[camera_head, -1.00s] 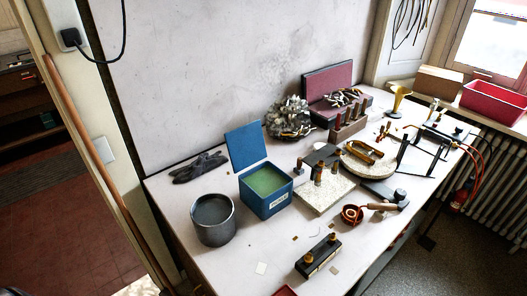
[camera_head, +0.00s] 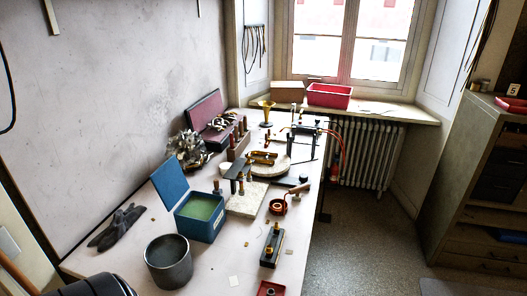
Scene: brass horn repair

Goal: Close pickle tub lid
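Neither of my grippers is in view. A dark rounded part at the bottom left edge looks like a piece of my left arm.
A grey round pot (camera_head: 168,268) stands in front of the tub, and a dark glove (camera_head: 117,228) lies to its left. A pale block (camera_head: 246,200) is close on the right. A black bar with brass knobs (camera_head: 272,246) lies near the bench's front edge. Open floor (camera_head: 365,240) is at the right.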

